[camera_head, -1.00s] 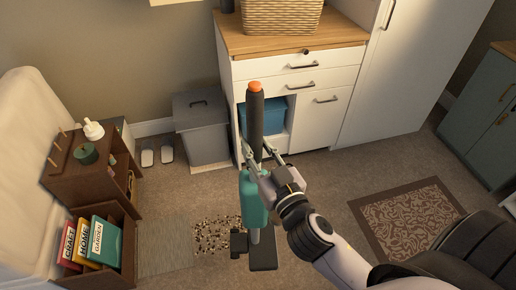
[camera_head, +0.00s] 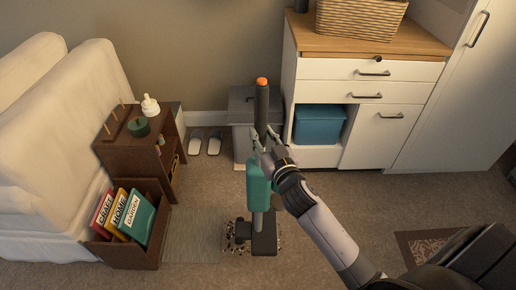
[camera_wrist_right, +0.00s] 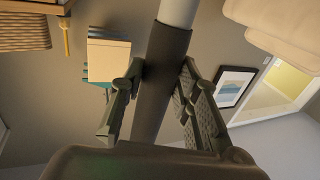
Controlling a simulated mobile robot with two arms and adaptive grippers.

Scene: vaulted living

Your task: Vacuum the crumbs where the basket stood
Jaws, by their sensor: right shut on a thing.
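My right gripper (camera_head: 268,142) is shut on the dark upper handle of a stick vacuum (camera_head: 258,182), which has a teal body and an orange tip. The vacuum stands upright with its dark floor head (camera_head: 264,243) down at the carpet. A patch of crumbs (camera_head: 232,238) shows around the head, which hides part of it. In the right wrist view the fingers (camera_wrist_right: 160,95) close on both sides of the dark handle. A wicker basket (camera_head: 360,18) sits on the wooden top of the white cabinet. My left gripper is not in view.
A brown shelf (camera_head: 140,160) and a book box (camera_head: 125,252) stand left of the crumbs, by a pale sofa (camera_head: 60,130). A grey bin (camera_head: 242,132) and slippers (camera_head: 205,143) are behind. The white cabinet (camera_head: 365,140) is back right. A patterned rug (camera_head: 425,248) lies right.

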